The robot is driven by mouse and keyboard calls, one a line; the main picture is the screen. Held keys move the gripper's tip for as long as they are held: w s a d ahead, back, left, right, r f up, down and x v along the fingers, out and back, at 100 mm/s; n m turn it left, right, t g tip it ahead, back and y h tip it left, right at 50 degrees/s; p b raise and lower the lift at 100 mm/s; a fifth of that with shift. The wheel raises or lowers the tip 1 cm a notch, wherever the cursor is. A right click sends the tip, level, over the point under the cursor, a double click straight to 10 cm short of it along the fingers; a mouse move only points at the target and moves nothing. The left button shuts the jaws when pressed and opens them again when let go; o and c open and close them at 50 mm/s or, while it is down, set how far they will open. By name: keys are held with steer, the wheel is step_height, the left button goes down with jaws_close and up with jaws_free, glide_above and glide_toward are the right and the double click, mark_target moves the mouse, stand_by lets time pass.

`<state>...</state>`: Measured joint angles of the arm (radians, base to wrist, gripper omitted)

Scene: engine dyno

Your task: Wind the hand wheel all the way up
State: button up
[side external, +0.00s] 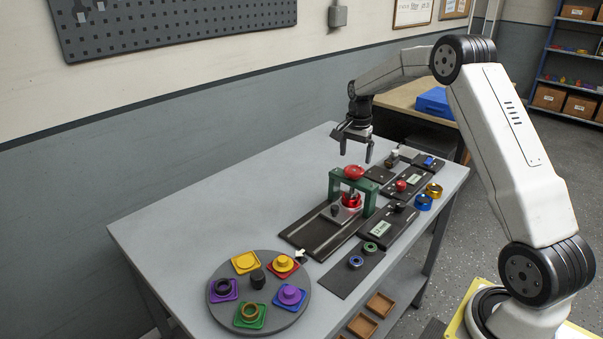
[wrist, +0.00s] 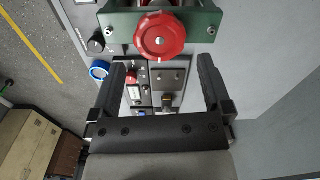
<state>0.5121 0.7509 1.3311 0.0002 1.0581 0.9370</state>
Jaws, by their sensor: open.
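The red hand wheel (side external: 354,172) sits on top of a green press frame (side external: 336,186) near the middle of the table. A red round part (side external: 351,200) is under the frame's crossbar. In the wrist view the scalloped red wheel (wrist: 160,36) shows at the top centre, in front of the green crossbar (wrist: 203,22). My gripper (side external: 355,155) is above and behind the wheel in the side view, fingers pointing down. In the wrist view my gripper (wrist: 162,65) is open and empty, and the wheel lies beyond its fingertips, apart from them.
A grey turntable (side external: 225,299) with several coloured blocks stands at the table's near left. Dark panels with a red knob (side external: 401,185) and small displays lie right of the press. Blue (side external: 424,202) and yellow (side external: 434,190) rings stand at the right edge. The table's left half is clear.

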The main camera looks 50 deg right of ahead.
mark_target(354, 169)
steer(key=shift+f, duration=2.3)
steer(key=c, duration=1)
